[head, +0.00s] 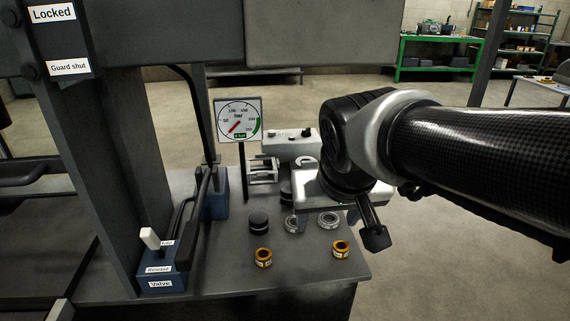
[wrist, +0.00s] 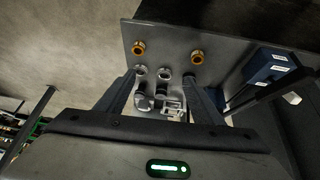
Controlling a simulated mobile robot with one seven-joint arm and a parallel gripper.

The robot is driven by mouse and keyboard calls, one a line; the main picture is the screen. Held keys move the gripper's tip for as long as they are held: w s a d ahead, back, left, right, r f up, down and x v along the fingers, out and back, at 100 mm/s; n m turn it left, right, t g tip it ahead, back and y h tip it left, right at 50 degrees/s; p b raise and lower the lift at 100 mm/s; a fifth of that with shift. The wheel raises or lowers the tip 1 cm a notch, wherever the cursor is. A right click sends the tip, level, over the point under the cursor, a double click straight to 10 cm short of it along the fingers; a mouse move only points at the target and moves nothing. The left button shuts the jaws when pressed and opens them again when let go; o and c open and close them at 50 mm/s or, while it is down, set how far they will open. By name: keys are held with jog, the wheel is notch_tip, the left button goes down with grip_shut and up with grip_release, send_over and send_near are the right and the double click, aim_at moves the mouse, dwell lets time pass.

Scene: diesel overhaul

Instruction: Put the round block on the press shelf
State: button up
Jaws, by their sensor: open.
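Two black, round, stepped blocks stand on a grey surface. The nearer block (head: 258,223) is left of the steel rings. I cannot tell which is the task's round block. The grey surface (head: 215,275) joins the press frame and may be the press shelf; that is not certain. My gripper (head: 322,222) hangs over the right part of this surface, right of the nearer block. In the wrist view my gripper (wrist: 163,84) is open, its fingers apart, with nothing held; parts show beyond them.
Two brass rings (head: 263,257) (head: 340,249) and two steel rings (head: 292,224) (head: 328,220) lie on the surface. A gauge (head: 238,119), a valve block (head: 162,275) with levers and a grey press column (head: 120,150) stand left. A green bench (head: 435,55) is far back.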

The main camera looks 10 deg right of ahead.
jog(key=s+d, duration=0.1)
jog(key=s, duration=0.6)
jog(key=shift+s+y, duration=0.3)
jog(key=shift+y, duration=0.1)
